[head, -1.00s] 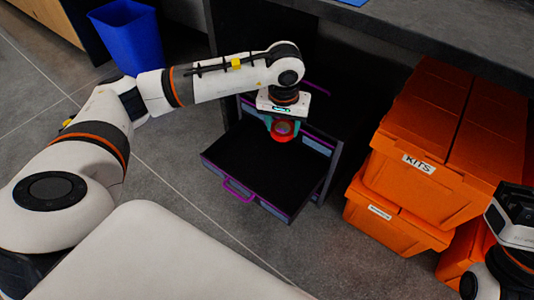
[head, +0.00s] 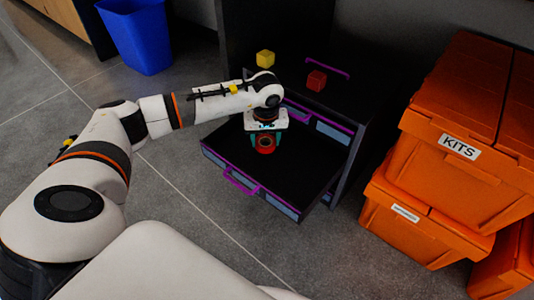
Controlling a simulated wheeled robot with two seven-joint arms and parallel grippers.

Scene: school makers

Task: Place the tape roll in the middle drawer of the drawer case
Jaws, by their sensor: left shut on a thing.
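The tape roll (head: 265,150) is red and shows between the teal fingers of my left gripper (head: 265,141), which is shut on it. The gripper points down over the open drawer (head: 290,180) of the dark drawer case (head: 350,90). I cannot tell whether the roll touches the drawer floor. The drawer is pulled out toward the lower left, has a purple handle (head: 241,182), and its black inside looks otherwise empty. A shut drawer front with a purple handle shows above it. My right gripper is not in view.
A yellow cube (head: 265,58) and a red cube (head: 317,81) lie on top of the case. Stacked orange crates (head: 465,140) stand to the right. A blue bin (head: 135,35) stands at the back left. Grey floor in front of the drawer is clear.

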